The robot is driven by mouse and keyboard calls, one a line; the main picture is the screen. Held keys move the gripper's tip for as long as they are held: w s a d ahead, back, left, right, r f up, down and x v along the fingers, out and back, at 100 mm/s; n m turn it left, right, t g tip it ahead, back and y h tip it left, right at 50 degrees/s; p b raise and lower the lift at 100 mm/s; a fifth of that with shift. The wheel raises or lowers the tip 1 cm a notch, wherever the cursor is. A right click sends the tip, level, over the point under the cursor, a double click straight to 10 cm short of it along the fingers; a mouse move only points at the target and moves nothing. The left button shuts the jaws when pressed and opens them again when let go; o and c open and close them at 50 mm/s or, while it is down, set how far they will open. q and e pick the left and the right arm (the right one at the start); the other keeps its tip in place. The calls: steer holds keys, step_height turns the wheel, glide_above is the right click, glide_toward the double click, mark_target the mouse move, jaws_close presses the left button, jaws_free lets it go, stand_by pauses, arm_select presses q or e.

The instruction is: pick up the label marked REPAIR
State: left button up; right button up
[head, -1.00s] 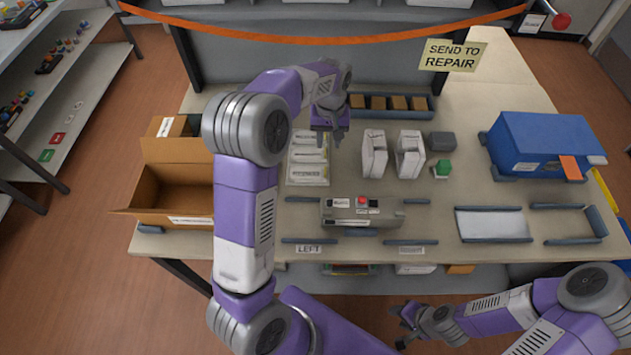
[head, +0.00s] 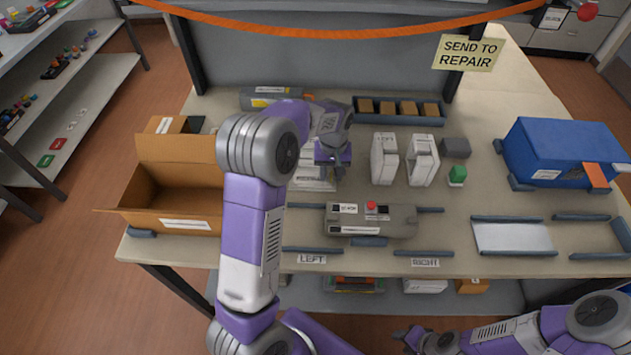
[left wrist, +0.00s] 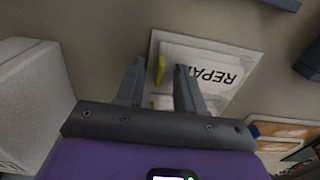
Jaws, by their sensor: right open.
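The white label marked REPAIR (left wrist: 222,75) lies flat on a pale backing in the left wrist view, its lettering upside down, with a yellow patch at its left end. In the head view the pale label sheet (head: 313,184) is partly hidden by my left gripper (head: 333,172). In the left wrist view my left gripper (left wrist: 158,85) is open. One finger overlaps the label's left part and the other is left of it; I cannot tell the height between them. My right gripper (head: 408,338) is open and empty at the front, low in the head view.
An open cardboard box (head: 172,200) stands left. Two white cartons (head: 384,158) and a green-topped item (head: 457,174) stand right of the labels. A grey device with a red button (head: 370,220) is in front. A blue machine (head: 565,150) stands right. A SEND TO REPAIR sign (head: 468,53) hangs behind.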

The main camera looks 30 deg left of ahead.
arm_select(q)
steer(key=shift+f, duration=0.1)
steer(key=shift+c, duration=0.4)
jaws_close()
